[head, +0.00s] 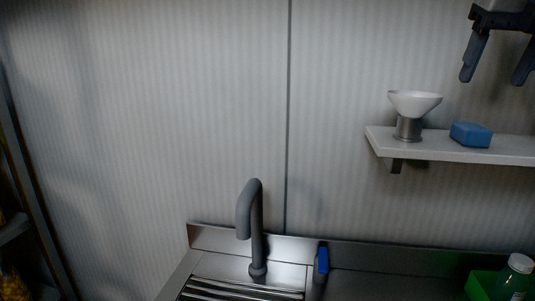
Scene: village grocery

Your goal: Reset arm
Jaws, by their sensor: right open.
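My right gripper (495,76) is at the top right of the head view, its two dark fingers pointing down and spread apart. It is open, with nothing between the fingers. It hangs in front of the wall, above the right part of the shelf in the picture. My left gripper is not in view.
A white shelf (455,151) holds a white-topped metal cup-like object (409,127) and a blue sponge-like block (471,135). Below are a metal sink with a grey faucet (256,225), a blue-handled item (322,262), a green container (478,289) and a white-capped bottle (519,264).

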